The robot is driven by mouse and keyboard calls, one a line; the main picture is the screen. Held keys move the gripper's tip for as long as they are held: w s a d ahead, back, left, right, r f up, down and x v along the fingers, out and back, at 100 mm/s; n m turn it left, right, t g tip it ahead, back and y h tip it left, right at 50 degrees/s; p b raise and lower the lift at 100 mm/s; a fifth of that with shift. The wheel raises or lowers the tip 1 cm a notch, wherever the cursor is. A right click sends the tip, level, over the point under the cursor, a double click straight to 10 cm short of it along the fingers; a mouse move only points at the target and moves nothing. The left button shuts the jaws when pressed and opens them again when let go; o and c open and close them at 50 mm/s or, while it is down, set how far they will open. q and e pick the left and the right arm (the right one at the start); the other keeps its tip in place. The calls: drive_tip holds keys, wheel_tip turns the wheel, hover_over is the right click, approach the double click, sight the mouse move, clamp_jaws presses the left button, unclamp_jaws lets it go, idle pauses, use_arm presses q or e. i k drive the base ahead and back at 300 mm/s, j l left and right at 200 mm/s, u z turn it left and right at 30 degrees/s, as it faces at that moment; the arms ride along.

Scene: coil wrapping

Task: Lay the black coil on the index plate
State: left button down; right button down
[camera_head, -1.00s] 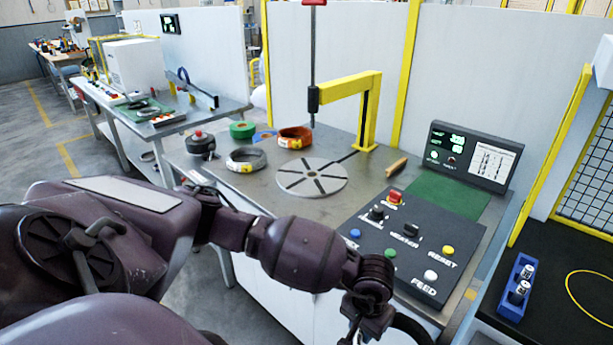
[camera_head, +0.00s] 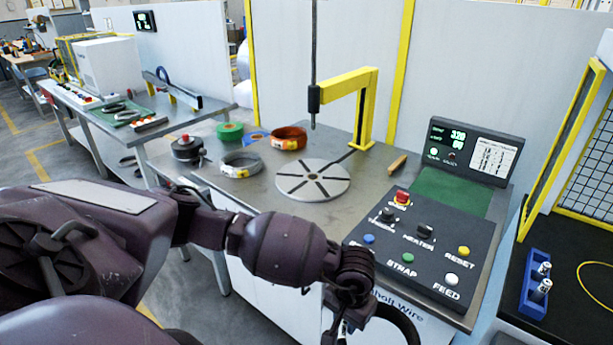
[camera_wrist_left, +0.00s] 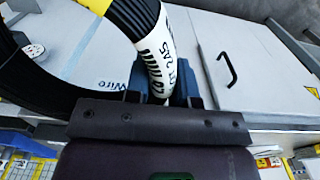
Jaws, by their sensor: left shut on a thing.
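The black coil shows in the left wrist view (camera_wrist_left: 45,85), with a white printed label and a yellow band on it. My left gripper (camera_wrist_left: 160,98) is shut on the coil at the label. In the head view the gripper (camera_head: 345,328) is at the bottom edge, in front of the bench, and part of the coil (camera_head: 402,322) shows to its right. The rest of the coil is cut off by the frame. The index plate (camera_head: 313,180), a pale round disc with dark slots, lies bare on the bench, beyond and above the gripper. My right gripper is not in view.
A grey coil (camera_head: 241,164) and an orange coil (camera_head: 289,138) lie left of and behind the plate. A yellow arm (camera_head: 365,110) with a vertical rod stands behind it. The control panel (camera_head: 420,245) with buttons is at the right front. A blue holder (camera_head: 534,290) stands farther right.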

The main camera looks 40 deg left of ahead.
sight(313, 178)
drive_tip(key=k+j, duration=0.1)
drive_tip(key=j, duration=1.1)
drive_tip(key=k+j, duration=0.15)
drive_tip(key=j, duration=0.5)
drive_tip(key=i, duration=1.05)
drive_tip(key=l+z, duration=0.05)
